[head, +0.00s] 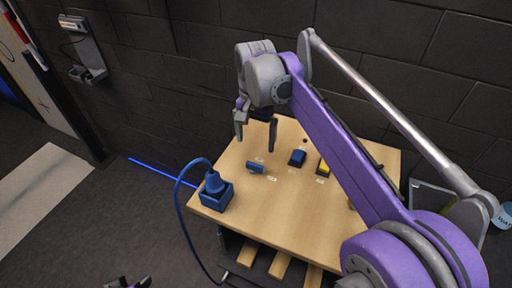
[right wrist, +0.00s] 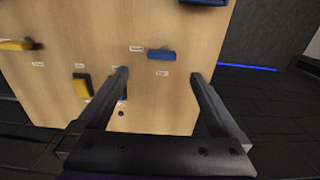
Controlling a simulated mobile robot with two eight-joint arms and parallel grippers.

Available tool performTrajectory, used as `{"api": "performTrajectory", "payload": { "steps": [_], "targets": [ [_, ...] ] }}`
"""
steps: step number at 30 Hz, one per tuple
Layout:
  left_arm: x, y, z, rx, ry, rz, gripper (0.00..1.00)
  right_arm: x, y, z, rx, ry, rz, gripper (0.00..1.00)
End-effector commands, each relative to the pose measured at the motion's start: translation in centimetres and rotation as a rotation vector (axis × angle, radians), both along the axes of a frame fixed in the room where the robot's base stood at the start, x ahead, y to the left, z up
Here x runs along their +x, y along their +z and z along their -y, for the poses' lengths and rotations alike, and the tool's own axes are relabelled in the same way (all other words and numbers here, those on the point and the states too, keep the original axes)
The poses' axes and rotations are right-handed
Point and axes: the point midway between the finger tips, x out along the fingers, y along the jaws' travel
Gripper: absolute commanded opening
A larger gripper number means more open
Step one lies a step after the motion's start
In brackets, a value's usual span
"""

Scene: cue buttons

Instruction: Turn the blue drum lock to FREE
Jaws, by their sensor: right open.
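The blue drum lock appears to be the small blue bar-shaped piece (head: 255,167) on the wooden table; it also shows in the right wrist view (right wrist: 161,54). Small white labels sit by it, too small to read. My right gripper (head: 255,144) is open and empty above the table, just behind the blue piece in the head view. In the right wrist view its two fingertips (right wrist: 160,75) are spread, with the blue piece beyond and between them, apart from both. A small part of what seems my left gripper (head: 128,283) shows at the bottom edge.
A blue plug in a blue socket box (head: 216,197) stands at the table's left corner, its cable hanging down. A blue block (head: 297,158) and a yellow block (head: 323,167) sit right of the lock. The wooden table's (head: 270,222) front is bare. A brick wall stands behind.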

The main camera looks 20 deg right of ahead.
Motion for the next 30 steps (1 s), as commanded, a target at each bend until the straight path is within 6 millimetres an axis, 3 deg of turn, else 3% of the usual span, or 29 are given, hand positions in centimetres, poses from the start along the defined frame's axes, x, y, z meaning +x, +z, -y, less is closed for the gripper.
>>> {"api": "performTrajectory", "payload": {
  "steps": [7, 21, 30],
  "targets": [
    [-0.1, -0.2, 0.0, 0.0, 0.0, -0.001, 0.59, 0.0, -1.6, 0.0, 0.0, 0.001, 0.0, 1.0],
    [-0.3, -0.8, 0.0, 0.0, 0.0, -0.007, 0.59, 0.0, -9.6, 0.0, 0.0, 0.002, 0.001, 1.0],
    [-0.4, -0.9, 0.0, 0.0, 0.0, -0.007, 0.59, 0.0, -10.8, 0.0, 0.0, 0.002, 0.001, 1.0]
  ]
}}
